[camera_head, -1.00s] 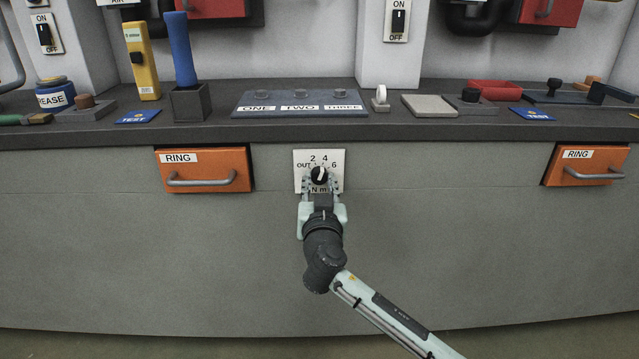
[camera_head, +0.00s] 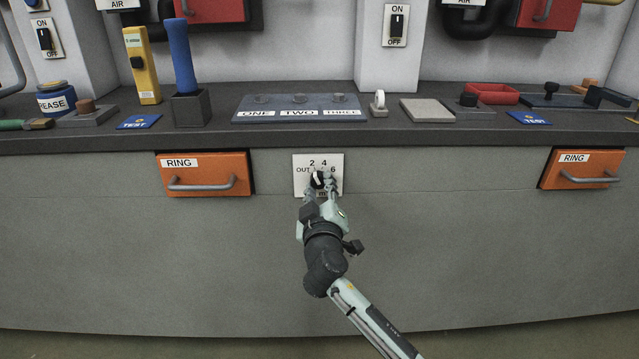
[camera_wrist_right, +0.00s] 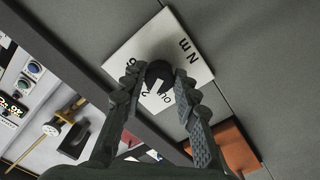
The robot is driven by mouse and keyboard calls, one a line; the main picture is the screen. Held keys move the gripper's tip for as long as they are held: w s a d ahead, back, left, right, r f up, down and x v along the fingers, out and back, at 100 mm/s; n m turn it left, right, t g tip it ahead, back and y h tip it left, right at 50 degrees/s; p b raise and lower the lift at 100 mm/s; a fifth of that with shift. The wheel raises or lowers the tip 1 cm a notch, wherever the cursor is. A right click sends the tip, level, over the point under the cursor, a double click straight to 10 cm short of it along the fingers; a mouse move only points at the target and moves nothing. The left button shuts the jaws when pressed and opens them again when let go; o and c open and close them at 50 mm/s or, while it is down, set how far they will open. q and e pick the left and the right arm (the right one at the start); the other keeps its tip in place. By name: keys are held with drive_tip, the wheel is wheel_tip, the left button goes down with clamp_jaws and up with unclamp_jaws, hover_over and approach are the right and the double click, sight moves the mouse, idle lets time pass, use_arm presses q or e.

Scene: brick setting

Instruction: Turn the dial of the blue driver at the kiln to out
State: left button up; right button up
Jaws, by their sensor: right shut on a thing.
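The dial is a round black knob (camera_head: 317,180) with a white pointer, on a white plate (camera_head: 298,161) marked OUT, 2, 4, 6 and N m on the bench front. The pointer seems to lean up and left; its exact mark is partly hidden. My right gripper (camera_head: 320,186) is shut on the knob. In the right wrist view its fingers (camera_wrist_right: 157,82) stand either side of the black knob (camera_wrist_right: 158,71), in front of the plate (camera_wrist_right: 125,55). The blue driver (camera_head: 180,52) stands upright in a dark block (camera_head: 191,108) on the bench. My left gripper is out of view.
Orange RING drawers (camera_head: 203,173) flank the dial, the other one (camera_head: 582,169) far right. Above it, the bench top (camera_head: 400,132) carries a ONE-TWO-THREE panel (camera_head: 298,101), a yellow tool (camera_head: 142,65) and a grey pad (camera_head: 427,109). The bench front below is clear.

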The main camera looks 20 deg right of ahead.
drive_tip(key=n+p, duration=0.1)
drive_tip(key=n, duration=0.1)
drive_tip(key=n+p, duration=0.1)
drive_tip(key=n, duration=0.2)
drive_tip(key=shift+d+r, duration=0.1)
drive_tip(key=shift+r, duration=0.1)
use_arm(q)
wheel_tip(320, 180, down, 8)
drive_tip(key=p, duration=0.1)
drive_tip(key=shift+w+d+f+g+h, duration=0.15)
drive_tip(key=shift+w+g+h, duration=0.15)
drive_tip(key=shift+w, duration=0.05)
use_arm(e)
drive_tip(key=shift+n, duration=1.2)
drive_tip(key=o, duration=1.2)
drive_tip(key=shift+c, duration=0.2)
drive_tip(key=shift+f, duration=0.1)
drive_tip(key=shift+s, duration=0.3)
drive_tip(key=v, duration=1.1)
drive_tip(key=shift+s, duration=0.2)
